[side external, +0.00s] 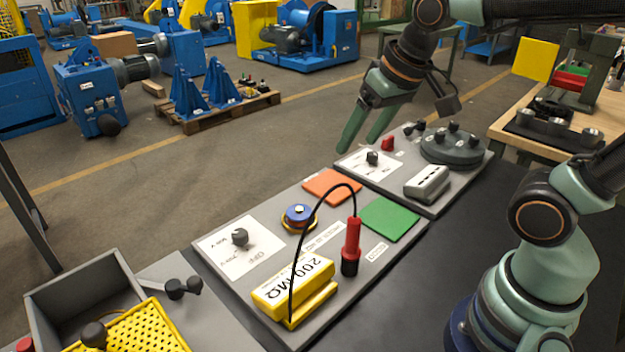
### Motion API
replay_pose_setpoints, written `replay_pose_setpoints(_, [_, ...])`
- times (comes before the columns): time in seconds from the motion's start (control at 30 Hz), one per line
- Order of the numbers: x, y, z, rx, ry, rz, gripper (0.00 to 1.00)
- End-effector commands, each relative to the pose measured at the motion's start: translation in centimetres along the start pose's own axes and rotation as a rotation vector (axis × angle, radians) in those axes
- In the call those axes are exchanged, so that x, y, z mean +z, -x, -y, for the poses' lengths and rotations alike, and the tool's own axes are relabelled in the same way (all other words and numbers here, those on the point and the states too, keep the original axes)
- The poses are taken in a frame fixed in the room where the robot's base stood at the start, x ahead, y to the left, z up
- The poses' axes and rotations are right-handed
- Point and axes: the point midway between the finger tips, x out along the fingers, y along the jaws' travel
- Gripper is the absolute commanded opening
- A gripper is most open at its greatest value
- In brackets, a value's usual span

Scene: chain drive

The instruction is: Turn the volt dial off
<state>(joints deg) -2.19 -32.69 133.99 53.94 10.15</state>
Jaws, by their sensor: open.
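The volt dial is a dark knob (240,238) on a white label plate (218,257) at the left of the grey panel. The plate carries an "OFF" mark and volt markings, partly too small to read. I cannot tell for certain which mark the knob points at. My gripper (358,145) is open and empty. It hangs above the far end of the panels, to the upper right of the dial and well apart from it.
A red probe (351,245) stands upright, its black cable arching to a yellow block (294,285). A blue round button (299,216), an orange pad (332,186) and a green pad (390,219) lie on the panel. A grey open box (60,290) stands at the lower left.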

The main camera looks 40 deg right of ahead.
Motion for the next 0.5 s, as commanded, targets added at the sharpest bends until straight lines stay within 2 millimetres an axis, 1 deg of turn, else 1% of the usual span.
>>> replay_pose_setpoints(0.03, [-1.1, -0.3, 0.8, -0.001, -0.044, 0.030, 0.73])
replay_pose_setpoints(0.1, [-2.5, -0.7, 1.7, 0.001, -0.118, 0.062, 0.73])
replay_pose_setpoints(0.27, [-5.4, -2.3, 4.1, 0.018, -0.283, 0.133, 0.73])
replay_pose_setpoints(0.37, [-7.0, -3.8, 5.8, 0.038, -0.384, 0.176, 0.73])
replay_pose_setpoints(0.5, [-8.8, -6.4, 8.2, 0.076, -0.525, 0.231, 0.73])
